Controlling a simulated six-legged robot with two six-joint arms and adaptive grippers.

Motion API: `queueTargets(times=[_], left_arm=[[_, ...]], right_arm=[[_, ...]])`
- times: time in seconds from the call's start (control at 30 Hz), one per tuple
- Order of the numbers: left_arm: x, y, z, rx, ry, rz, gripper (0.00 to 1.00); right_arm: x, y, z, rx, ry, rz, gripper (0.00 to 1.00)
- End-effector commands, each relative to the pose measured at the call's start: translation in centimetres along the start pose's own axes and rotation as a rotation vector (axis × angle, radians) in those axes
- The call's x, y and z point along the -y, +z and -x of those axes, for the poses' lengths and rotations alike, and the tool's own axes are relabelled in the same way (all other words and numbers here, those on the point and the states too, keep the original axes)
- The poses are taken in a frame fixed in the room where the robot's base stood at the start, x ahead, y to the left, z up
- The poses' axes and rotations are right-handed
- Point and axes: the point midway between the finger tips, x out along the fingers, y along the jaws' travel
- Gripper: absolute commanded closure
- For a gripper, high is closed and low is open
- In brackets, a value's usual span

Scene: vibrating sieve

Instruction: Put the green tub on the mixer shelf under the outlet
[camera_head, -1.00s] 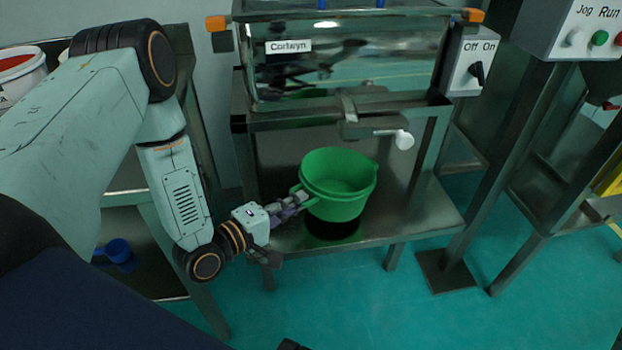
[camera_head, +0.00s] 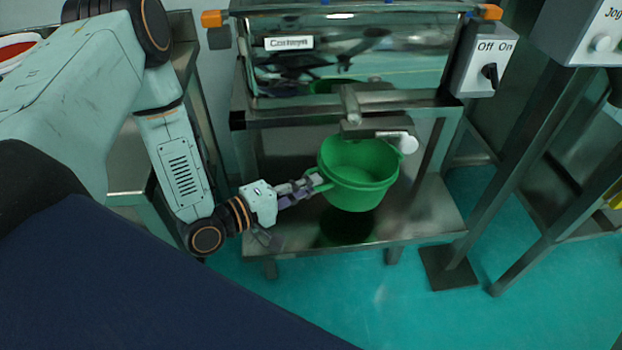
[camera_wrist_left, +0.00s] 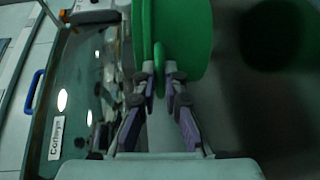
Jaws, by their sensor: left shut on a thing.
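The green tub (camera_head: 358,180) hangs upright above the metal mixer shelf (camera_head: 420,215), with a dark shadow on the shelf below it. My left gripper (camera_head: 312,184) is shut on the tub's handle at its left side. In the left wrist view the two fingers (camera_wrist_left: 160,80) pinch the green handle, and the tub (camera_wrist_left: 190,35) fills the top middle. The outlet (camera_head: 365,128) of the mixer is just above and behind the tub's far rim, with a pale round knob (camera_head: 408,145) at its right. My right gripper is not in view.
The mixer body (camera_head: 400,65) with its label stands behind the shelf. A switch box (camera_head: 485,62) marked Off and On is at its right. Metal legs and a second control box (camera_head: 585,30) stand further right. The rest of the shelf looks clear.

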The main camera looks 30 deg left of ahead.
Motion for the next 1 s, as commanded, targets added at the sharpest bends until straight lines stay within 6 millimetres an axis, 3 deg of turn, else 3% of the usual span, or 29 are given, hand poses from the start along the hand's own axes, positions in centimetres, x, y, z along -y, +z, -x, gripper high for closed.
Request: queueTargets(times=[0.27,0.8,1.0], left_arm=[[0.8,0.2,0.2,0.003,0.001,-0.001,1.00],[6.0,0.1,-0.7,0.002,0.001,-0.001,1.00],[6.8,0.1,-0.9,0.003,0.001,-0.001,1.00]], right_arm=[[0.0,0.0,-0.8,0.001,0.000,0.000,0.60],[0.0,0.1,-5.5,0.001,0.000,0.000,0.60],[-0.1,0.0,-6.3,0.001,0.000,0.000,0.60]])
